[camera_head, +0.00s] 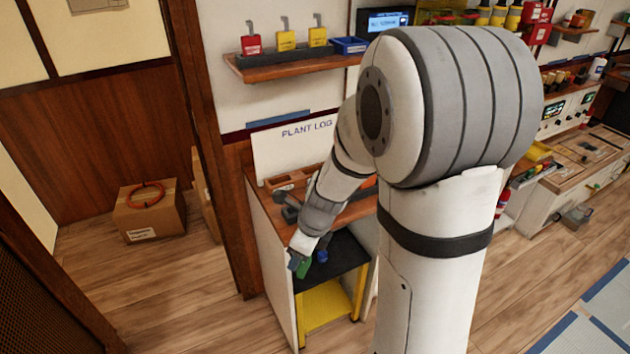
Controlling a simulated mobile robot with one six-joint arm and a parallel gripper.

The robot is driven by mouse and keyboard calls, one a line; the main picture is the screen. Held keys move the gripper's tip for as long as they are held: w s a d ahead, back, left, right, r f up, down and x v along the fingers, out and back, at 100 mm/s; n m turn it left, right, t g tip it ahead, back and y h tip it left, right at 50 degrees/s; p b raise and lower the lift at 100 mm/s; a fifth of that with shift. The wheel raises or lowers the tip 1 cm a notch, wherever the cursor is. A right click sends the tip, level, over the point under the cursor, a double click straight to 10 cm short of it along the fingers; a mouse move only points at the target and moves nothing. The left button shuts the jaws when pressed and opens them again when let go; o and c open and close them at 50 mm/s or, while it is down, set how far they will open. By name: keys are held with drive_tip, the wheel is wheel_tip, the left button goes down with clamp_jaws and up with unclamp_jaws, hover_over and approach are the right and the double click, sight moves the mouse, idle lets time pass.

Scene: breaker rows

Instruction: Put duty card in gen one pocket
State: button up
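My gripper (299,262) points down at the front left of a low black-topped stand (342,262) with yellow legs. A small green piece (304,268) shows right at the fingertips; I cannot tell whether it is held or part of the gripper. A small blue piece (322,256) is just right of it, over the black top. The fingers are too small to show whether they are open or shut. I cannot make out a duty card or a gen one pocket; my arm hides much of the middle of the view.
A wooden desk with a "PLANT LOG" board (300,140) stands behind the gripper. A wall shelf (290,66) holds red and yellow padlocks and a blue bin (348,45). A cardboard box (150,212) stands left on open floor. Workbenches (580,155) line the right.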

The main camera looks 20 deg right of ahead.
drive_tip(key=m, duration=0.1)
drive_tip(key=s+m, duration=0.1)
drive_tip(key=m, duration=0.1)
drive_tip(key=m+t+h, duration=0.1)
drive_tip(key=shift+s+a+r+b, duration=0.2)
drive_tip(key=shift+s+r+b, duration=0.05)
drive_tip(key=shift+s+b, duration=0.15)
drive_tip(key=shift+s+r+m+h+b, duration=0.15)
drive_tip(key=shift+s+m+h, duration=0.15)
drive_tip(key=shift+m, duration=0.75)
drive_tip(key=shift+s+m+h+b, duration=0.2)
drive_tip(key=shift+s+m, duration=0.2)
drive_tip(key=shift+m, duration=0.65)
